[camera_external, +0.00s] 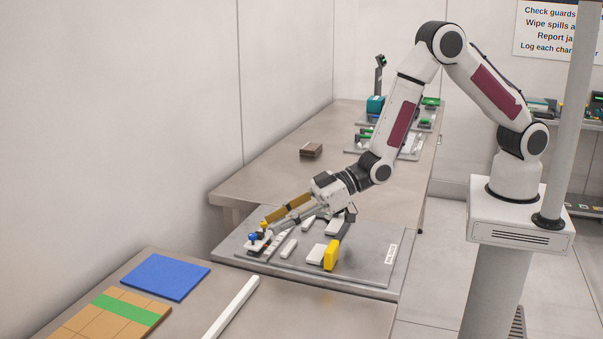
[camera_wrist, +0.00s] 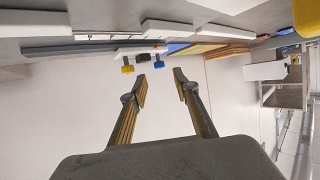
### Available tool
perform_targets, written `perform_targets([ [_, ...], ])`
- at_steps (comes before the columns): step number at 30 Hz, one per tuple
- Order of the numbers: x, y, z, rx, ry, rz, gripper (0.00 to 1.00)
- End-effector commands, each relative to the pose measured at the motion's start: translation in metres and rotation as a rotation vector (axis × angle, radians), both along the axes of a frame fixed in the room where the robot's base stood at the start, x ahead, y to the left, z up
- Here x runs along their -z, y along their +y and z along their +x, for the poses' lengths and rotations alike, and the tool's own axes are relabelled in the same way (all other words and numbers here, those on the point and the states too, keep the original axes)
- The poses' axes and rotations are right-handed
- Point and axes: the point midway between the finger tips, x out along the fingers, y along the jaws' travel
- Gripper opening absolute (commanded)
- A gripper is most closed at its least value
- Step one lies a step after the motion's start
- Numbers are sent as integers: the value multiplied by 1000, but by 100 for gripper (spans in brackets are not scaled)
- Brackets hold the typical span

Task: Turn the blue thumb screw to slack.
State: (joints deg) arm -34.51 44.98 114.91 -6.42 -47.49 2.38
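The blue thumb screw (camera_external: 252,237) sits at the left end of the grey panel (camera_external: 350,271). It also shows in the wrist view (camera_wrist: 158,65), just beyond and between my fingertips. A yellow screw (camera_wrist: 127,69) and a dark one (camera_wrist: 142,57) stand beside it on a pale block (camera_wrist: 138,51). My gripper (camera_external: 269,226) reaches down to the left toward these screws. In the wrist view its two fingers (camera_wrist: 160,83) are apart with nothing between them. The blue screw appears clear of both fingers; the exact gap is hard to judge.
A larger yellow part (camera_external: 331,254) stands on the panel's right half, among several white blocks (camera_external: 289,249). The front table holds a blue mat (camera_external: 165,277) and a white bar (camera_external: 231,307). A brown block (camera_external: 311,150) lies on the back table, with bare surface around it.

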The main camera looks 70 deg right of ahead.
Motion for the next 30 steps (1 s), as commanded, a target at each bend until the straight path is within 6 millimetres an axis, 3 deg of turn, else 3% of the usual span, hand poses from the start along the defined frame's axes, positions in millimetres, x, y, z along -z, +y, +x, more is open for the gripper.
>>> perform_targets([
  [12, 14, 21, 26, 0, 0, 0, 30],
  [28, 17, 26, 32, 0, 0, 0, 30],
  [29, 17, 26, 32, 0, 0, 0, 28],
  [30, 17, 26, 32, 0, 0, 0, 17],
])
